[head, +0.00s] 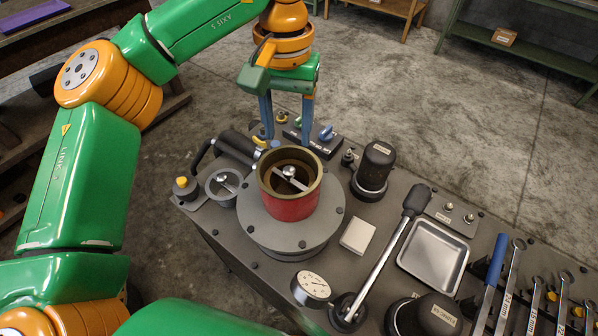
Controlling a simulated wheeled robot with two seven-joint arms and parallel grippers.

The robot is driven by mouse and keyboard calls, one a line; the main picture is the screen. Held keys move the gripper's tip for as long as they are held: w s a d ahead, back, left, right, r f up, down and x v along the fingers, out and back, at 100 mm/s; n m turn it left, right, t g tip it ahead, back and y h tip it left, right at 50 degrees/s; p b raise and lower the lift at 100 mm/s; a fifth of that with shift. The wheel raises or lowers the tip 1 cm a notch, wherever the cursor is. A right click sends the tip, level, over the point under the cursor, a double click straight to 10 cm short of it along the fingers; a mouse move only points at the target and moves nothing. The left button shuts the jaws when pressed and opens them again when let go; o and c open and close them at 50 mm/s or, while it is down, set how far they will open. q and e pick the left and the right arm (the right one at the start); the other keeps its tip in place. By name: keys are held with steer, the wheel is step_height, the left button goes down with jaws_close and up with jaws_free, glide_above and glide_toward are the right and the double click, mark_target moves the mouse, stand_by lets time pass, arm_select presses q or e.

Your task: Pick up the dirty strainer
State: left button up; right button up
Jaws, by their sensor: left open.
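My left gripper (287,137) points down with its two blue fingers apart and nothing between them. It hangs at or just behind the far rim of a red cylindrical housing (290,206), whose depth relative to the fingers is hard to judge. The housing stands open-topped on a round grey flange. Inside it a silver round knob (289,171) on a bar shows; I cannot tell whether this belongs to the dirty strainer. A smaller grey ring (223,199) with a similar silver knob sits to the left. No strainer is clearly identifiable. My right gripper is out of view.
Around the housing on the dark bench are a black capped cylinder (373,168), a white block (357,236), a dial gauge (312,286), a long-handled lever (385,262), an empty metal tray (432,258) and several wrenches (511,285).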

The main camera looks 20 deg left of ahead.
mark_target(289, 168)
arm_select(q)
steer(key=s+f, duration=0.1)
steer(key=s+f+p, duration=0.1)
steer(key=s, duration=0.1)
steer(key=s+d+f+p, duration=0.1)
steer(key=shift+s, duration=0.15)
steer(key=shift+w+f, duration=0.25)
steer(key=shift+f, duration=0.35)
steer(key=shift+w+f, duration=0.2)
steer(key=shift+f, duration=0.4)
steer(key=shift+w+f, duration=0.2)
steer(key=shift+w, duration=0.15)
steer(key=shift+s+r, duration=0.2)
steer(key=shift+s, duration=0.15)
jaws_close()
steer(key=shift+w, duration=0.1)
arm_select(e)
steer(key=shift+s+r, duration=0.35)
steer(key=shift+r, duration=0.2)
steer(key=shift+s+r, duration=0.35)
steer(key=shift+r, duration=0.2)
arm_select(q)
steer(key=shift+w+f, duration=0.1)
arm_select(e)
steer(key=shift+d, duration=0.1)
